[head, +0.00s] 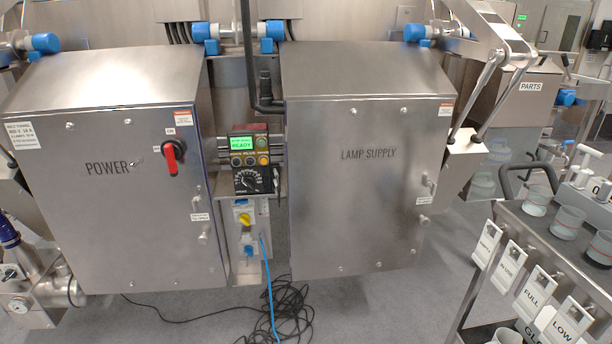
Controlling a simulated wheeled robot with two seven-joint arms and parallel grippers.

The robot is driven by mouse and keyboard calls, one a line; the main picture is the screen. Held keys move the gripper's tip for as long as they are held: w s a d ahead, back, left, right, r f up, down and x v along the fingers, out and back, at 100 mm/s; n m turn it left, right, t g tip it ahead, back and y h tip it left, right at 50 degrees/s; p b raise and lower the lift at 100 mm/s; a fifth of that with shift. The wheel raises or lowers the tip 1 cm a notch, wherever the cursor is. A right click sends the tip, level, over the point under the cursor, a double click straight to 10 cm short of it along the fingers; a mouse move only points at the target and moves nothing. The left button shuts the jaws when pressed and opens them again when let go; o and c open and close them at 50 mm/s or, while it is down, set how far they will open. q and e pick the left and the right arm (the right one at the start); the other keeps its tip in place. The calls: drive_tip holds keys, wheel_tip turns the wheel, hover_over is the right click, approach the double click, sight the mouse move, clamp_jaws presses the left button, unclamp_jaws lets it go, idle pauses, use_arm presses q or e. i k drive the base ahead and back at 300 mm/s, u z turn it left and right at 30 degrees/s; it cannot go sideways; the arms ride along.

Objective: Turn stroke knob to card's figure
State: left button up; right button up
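A black round dial knob (249,181) with a white scale sits low on the small control panel between two steel cabinets. It is probably the stroke knob, but its label and pointer setting are too small to read. Above it, a green display (241,143) reads READY, with a row of small coloured buttons below it. I cannot make out a card with a figure for certain. White hanging tags (533,289) on the cart at right carry words such as FULL and LOW. Neither of my grippers is in view.
The POWER cabinet (105,220) with a red rotary handle (173,157) stands left; the LAMP SUPPLY cabinet (350,220) stands right. A yellow knob (244,219) and blue cable (269,285) are below the panel. Black cable (285,312) lies coiled on the floor. Glass beakers (567,222) stand on the cart.

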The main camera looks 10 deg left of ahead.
sight(247, 182)
drive_tip(key=z, duration=0.25)
drive_tip(key=i, duration=1.15)
drive_tip(key=u, duration=0.3)
